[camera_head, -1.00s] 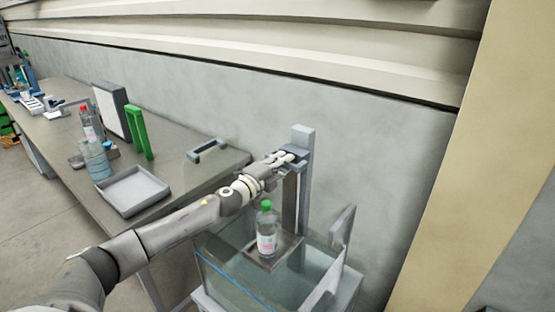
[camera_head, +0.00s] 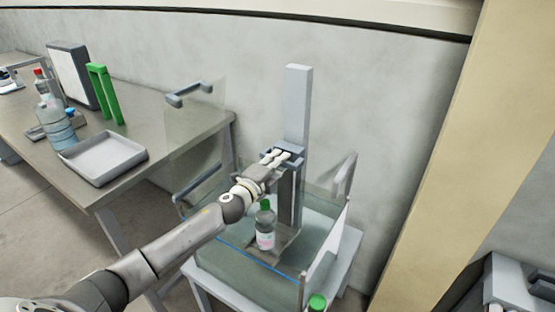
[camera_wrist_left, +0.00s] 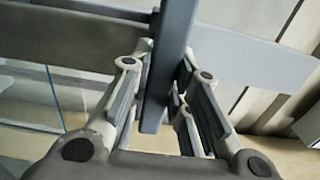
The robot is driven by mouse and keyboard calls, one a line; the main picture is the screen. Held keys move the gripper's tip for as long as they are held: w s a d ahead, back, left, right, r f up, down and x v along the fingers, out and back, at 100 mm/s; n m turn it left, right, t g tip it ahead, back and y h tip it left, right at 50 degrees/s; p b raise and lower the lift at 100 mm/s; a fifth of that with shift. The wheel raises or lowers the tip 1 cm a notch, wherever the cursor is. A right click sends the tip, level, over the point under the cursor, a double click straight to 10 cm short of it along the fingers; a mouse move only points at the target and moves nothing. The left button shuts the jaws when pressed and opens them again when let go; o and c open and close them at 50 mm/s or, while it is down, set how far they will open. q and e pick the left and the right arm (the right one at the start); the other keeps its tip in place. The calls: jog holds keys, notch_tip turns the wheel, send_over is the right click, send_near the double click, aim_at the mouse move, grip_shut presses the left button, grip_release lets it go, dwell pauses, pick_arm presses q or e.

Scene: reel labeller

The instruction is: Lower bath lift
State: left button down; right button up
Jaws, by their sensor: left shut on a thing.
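The bath is a clear glass tank (camera_head: 235,262) on a white stand. At its back stands the lift's grey upright column (camera_head: 298,100). A bottle with a green cap and pink-white label (camera_head: 265,228) stands upright on the lift's dark platform (camera_head: 285,236), inside the tank walls. My left gripper (camera_head: 281,157) is at the lift's carriage, partway down the column and well below its top. In the left wrist view its fingers are closed around a grey-blue bar, the lift handle (camera_wrist_left: 168,65). My right gripper is out of view.
The bench at left holds a grey tray (camera_head: 102,158), green uprights (camera_head: 104,95) and bottles (camera_head: 57,125). A clear panel with a dark handle (camera_head: 190,92) stands at the bench end. Another green cap (camera_head: 317,302) shows at the bottom edge.

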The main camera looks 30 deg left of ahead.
pick_arm(q)
notch_tip(320, 180, down, 3)
jog(key=shift+b, duration=0.85)
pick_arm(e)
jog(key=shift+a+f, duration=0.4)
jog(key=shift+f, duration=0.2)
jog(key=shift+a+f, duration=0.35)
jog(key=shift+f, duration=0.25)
pick_arm(q)
jog(key=c, duration=1.3)
grip_release()
jog(key=shift+r, duration=0.1)
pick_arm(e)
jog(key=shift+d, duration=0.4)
pick_arm(q)
jog(key=shift+s, duration=0.1)
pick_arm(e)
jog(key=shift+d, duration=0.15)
pick_arm(q)
jog(key=s, duration=0.8)
jog(key=s+a, duration=0.1)
jog(key=s, duration=0.3)
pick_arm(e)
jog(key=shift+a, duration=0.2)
pick_arm(q)
jog(key=shift+w, duration=0.1)
